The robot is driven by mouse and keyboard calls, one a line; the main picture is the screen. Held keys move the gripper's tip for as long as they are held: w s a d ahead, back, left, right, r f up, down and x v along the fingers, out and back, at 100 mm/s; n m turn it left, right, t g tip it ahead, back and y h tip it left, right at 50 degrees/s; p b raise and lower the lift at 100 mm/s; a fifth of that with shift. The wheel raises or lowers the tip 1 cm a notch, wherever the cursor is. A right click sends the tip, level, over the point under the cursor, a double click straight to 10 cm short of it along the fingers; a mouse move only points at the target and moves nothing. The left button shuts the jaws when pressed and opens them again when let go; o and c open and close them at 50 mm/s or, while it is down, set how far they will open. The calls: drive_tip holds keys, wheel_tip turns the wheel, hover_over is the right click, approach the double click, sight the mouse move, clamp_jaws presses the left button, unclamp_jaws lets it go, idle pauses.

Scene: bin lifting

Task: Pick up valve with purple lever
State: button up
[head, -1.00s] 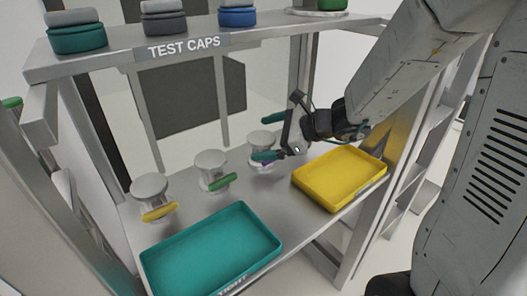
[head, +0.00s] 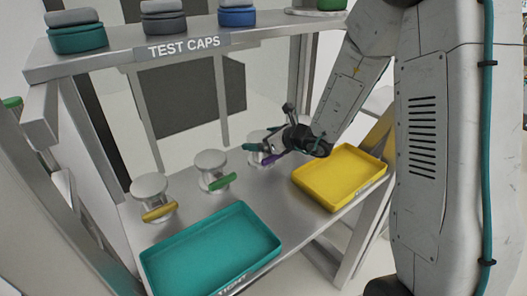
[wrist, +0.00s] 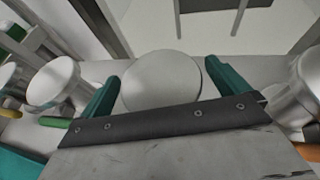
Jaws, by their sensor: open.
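The valve with the purple lever (head: 269,159) stands on the shelf behind the yellow tray, partly hidden by my gripper in the head view. Its round pale top (head: 258,135) shows beside the gripper. In the wrist view the round top of a valve (wrist: 162,78) sits between my two teal fingers, with a gap to the right finger; its lever is hidden there. My gripper (wrist: 164,92) is open, with one finger on each side of this valve. In the head view my gripper (head: 260,146) is low at the valve. Whether the fingers touch it is unclear.
Valves with a green lever (head: 222,181) and a yellow lever (head: 160,212) stand to the left. A valve with an orange lever (wrist: 308,152) is close at right in the wrist view. The teal tray (head: 210,250) and yellow tray (head: 340,178) lie in front. The caps shelf (head: 120,58) is above.

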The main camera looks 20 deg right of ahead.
drive_tip(key=c, duration=1.6)
drive_tip(key=shift+o, duration=0.2)
drive_tip(key=shift+r, duration=5.05)
drive_tip(key=shift+r, duration=0.15)
drive_tip(key=shift+r, duration=2.9)
